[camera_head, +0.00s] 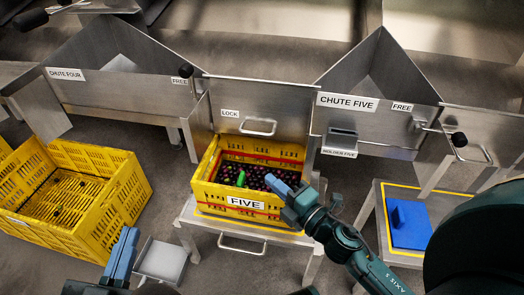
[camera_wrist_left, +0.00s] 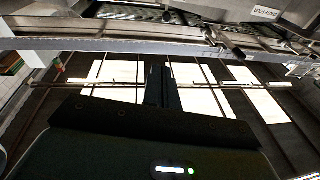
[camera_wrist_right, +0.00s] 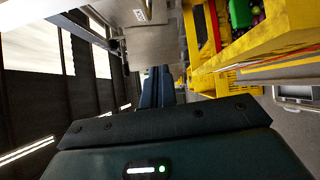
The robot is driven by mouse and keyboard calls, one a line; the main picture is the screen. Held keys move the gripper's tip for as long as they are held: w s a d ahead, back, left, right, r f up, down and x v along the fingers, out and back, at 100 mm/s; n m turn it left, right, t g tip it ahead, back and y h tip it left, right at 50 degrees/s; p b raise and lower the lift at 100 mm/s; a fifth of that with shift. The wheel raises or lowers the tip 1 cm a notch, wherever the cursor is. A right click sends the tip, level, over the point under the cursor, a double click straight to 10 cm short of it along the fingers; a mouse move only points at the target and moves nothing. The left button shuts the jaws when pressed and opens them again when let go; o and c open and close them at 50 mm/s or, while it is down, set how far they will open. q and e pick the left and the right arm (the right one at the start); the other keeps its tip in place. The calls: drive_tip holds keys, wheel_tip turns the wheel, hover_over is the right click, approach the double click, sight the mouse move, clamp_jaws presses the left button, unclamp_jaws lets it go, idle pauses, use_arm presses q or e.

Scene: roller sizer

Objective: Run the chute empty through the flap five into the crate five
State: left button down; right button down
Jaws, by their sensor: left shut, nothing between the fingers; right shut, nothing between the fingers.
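Crate five (camera_head: 245,203), yellow with a FIVE label, stands on a metal stand. Small dark purple fruits and one green thing lie in it; it partly shows in the right wrist view (camera_wrist_right: 262,52). Chute five (camera_head: 375,124) is the steel trough behind it to the right; I cannot see its bottom. A steel panel (camera_head: 284,110) with a handle and LOCK label stands upright behind the crate; I cannot tell whether it is flap five. My right gripper (camera_head: 280,187) is shut and empty at the crate's front right. My left gripper (camera_head: 124,255) is shut and empty, low at left.
A black-knobbed lever (camera_head: 459,140) is near chute five's FREE label. Holder five (camera_head: 340,139) is on the chute's front. A blue object (camera_head: 408,224) lies on a yellow-edged stand at right. Another yellow crate (camera_head: 118,209) with few dark fruits stands left, below chute four (camera_head: 115,92).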

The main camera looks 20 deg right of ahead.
drive_tip(key=r+m+h, duration=0.1)
drive_tip(key=m+h, duration=0.1)
use_arm(q)
drive_tip(key=shift+r, duration=0.2)
use_arm(e)
drive_tip(key=t, duration=0.1)
approach(257, 116)
drive_tip(key=shift+h, duration=0.4)
drive_tip(key=shift+w+a+f, duration=0.4)
drive_tip(key=shift+a, duration=0.35)
drive_tip(key=shift+w+a+f, duration=0.4)
drive_tip(key=shift+a, duration=0.35)
drive_tip(key=shift+w+a+f, duration=0.35)
drive_tip(key=shift+w+a, duration=0.05)
drive_tip(key=shift+a, duration=0.35)
use_arm(q)
drive_tip(key=shift+d+r+b, duration=0.1)
drive_tip(key=shift+r+b, duration=0.15)
drive_tip(key=shift+b, duration=0.25)
use_arm(e)
drive_tip(key=shift+w+d+f, duration=0.65)
drive_tip(key=shift+w+d, duration=0.05)
drive_tip(key=shift+w, duration=0.25)
